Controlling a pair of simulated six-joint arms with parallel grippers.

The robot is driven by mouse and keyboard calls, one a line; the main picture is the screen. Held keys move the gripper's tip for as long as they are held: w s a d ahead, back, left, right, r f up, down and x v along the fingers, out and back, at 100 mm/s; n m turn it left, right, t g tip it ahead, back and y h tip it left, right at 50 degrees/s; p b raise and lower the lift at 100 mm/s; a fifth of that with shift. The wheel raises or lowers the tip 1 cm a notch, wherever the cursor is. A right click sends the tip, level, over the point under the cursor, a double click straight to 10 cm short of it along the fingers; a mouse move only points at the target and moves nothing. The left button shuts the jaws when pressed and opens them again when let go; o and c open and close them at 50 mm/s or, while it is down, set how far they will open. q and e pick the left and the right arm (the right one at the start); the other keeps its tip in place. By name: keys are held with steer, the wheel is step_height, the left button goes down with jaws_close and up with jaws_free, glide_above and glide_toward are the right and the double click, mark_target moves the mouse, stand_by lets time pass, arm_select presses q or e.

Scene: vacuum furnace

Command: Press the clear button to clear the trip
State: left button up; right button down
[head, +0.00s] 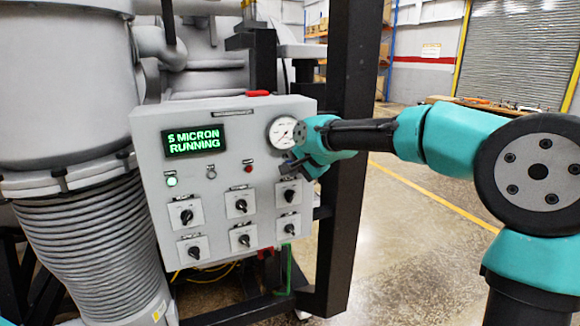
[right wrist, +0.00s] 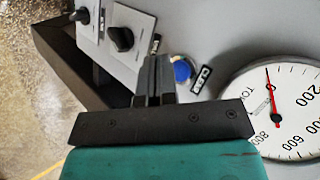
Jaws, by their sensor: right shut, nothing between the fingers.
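The blue clear button (right wrist: 183,70) is on the grey control panel, beside a label that appears to read CLEAR (right wrist: 202,79). In the head view the button is hidden behind my right gripper (head: 288,168). In the right wrist view the shut, empty fingers of the right gripper (right wrist: 154,78) overlap the button's left edge. I cannot tell whether they touch it. The panel (head: 225,255) carries a display (head: 194,141) reading "5 MICRON RUNNING" in green. My left gripper is not in view.
A round gauge (head: 284,132) is just above the right gripper; it also shows in the right wrist view (right wrist: 290,105). Several rotary knobs (head: 241,206) fill the lower panel. A green lamp (head: 172,181) is lit. A black post (head: 350,70) stands right of the panel.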

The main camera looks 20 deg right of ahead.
steer(key=s, duration=0.5)
stand_by(0.4)
stand_by(0.6)
steer(key=s+a+f+n+g, duration=0.1)
steer(key=a+f+n+g, duration=0.1)
steer(key=f, duration=1.5)
steer(key=s+a+f+n+g, duration=0.2)
steer(key=f+n, duration=0.1)
steer(key=f, duration=1.4)
steer(key=s+a+f+n+g, duration=0.3)
steer(key=s+f+n+g, duration=0.1)
steer(key=s+f, duration=1.7)
steer(key=shift+f, duration=0.5)
